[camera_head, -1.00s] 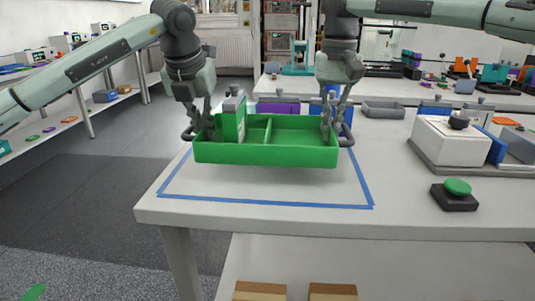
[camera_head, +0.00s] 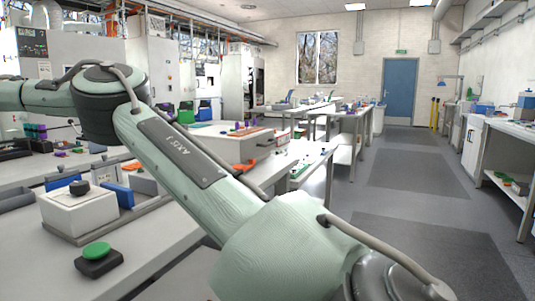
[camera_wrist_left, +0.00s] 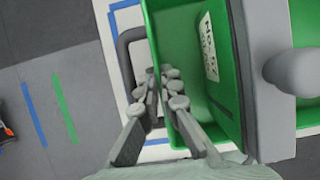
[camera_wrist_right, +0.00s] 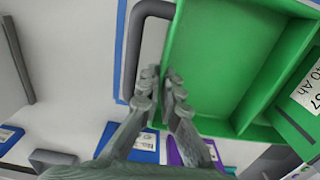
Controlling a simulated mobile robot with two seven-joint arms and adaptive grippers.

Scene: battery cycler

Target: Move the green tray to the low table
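The green tray fills much of both wrist views and is out of the head view. In the left wrist view the tray (camera_wrist_left: 165,35) has a dark loop handle (camera_wrist_left: 124,50) at its end. My left gripper (camera_wrist_left: 163,92) is closed on that end. In the right wrist view the tray (camera_wrist_right: 215,50) shows its other end with a similar handle (camera_wrist_right: 134,50), and my right gripper (camera_wrist_right: 161,90) is closed there. A green labelled block (camera_wrist_left: 222,75) stands in the tray. I cannot tell which table in the head view is the low table.
In the head view my own arm crosses the front. A white box (camera_head: 80,212) and green button (camera_head: 97,250) stand on the left bench. A grey aisle floor (camera_head: 405,190) runs right of centre toward a blue door (camera_head: 399,88). Benches line both sides.

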